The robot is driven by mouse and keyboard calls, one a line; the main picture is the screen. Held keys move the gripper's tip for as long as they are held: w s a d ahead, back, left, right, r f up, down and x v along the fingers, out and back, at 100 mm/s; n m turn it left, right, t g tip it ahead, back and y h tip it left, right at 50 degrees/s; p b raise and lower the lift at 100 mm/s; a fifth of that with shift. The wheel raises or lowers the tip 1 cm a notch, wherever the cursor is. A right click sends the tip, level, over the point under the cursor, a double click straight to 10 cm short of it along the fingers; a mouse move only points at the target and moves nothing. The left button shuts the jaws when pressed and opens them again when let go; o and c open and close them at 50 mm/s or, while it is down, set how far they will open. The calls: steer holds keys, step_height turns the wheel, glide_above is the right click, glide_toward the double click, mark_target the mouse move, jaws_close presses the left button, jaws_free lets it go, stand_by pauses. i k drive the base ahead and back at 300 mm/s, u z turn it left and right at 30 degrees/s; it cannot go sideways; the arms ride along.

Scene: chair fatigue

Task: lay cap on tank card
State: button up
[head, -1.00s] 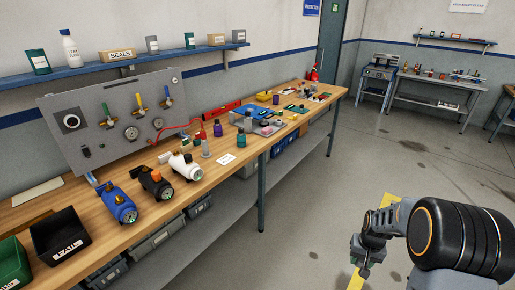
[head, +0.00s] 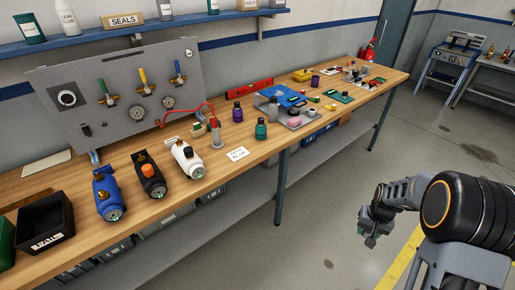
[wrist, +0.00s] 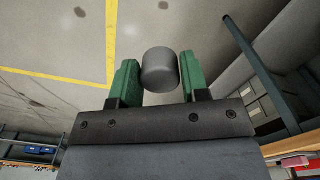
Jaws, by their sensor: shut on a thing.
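A dark grey, rounded cap (wrist: 160,72) sits between the green fingers of my gripper (wrist: 158,85) in the wrist view, and the gripper is shut on it. In the head view my gripper (head: 371,234) hangs over the floor at the right, well apart from the bench; the cap is hard to make out there. A small white printed card (head: 237,154) lies flat near the bench's front edge, right of the white tank (head: 187,158). Its print is too small to read surely, and its top looks bare.
The wooden bench (head: 215,177) carries blue (head: 107,195) and black (head: 150,175) tanks left of the white one. A grey cylinder (head: 216,135), teal bottle (head: 261,129) and purple bottle (head: 238,112) stand near the card. A black bin (head: 45,222) is at the left.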

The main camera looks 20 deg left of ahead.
mark_target(238, 153)
steer(key=u, duration=0.75)
steer(key=i, duration=0.7)
steer(key=u, duration=0.85)
